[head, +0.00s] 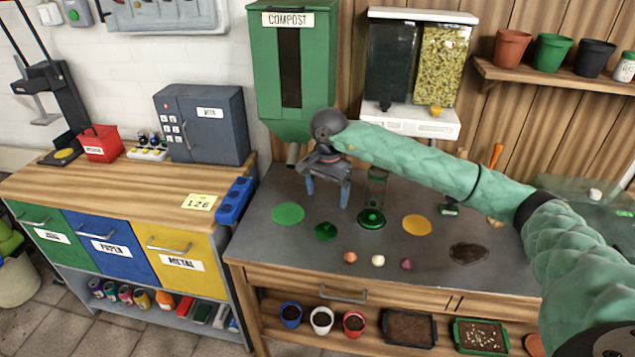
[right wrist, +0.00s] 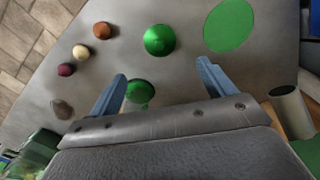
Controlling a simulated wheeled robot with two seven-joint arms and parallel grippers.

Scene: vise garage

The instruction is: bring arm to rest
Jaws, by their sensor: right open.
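My right arm (head: 440,165) in a green sleeve reaches in from the right across the grey worktop (head: 300,255). My right gripper (head: 327,193) has blue fingers that point down and stand apart, with nothing between them. It is above the back left of the worktop, left of a clear green cylinder (head: 376,188). In the right wrist view my gripper (right wrist: 160,75) is also open and empty. A round green object (right wrist: 159,40) and a flat green disc (right wrist: 229,25) lie on the worktop beyond the fingers. My left gripper is not in view.
A green compost dispenser (head: 291,100) hangs behind the gripper, its pipe (right wrist: 292,110) close on the right. A two-bin dispenser (head: 412,120) is behind my arm. Three small balls, the cream one (head: 378,260) in the middle, and an orange disc (head: 417,225) lie in front.

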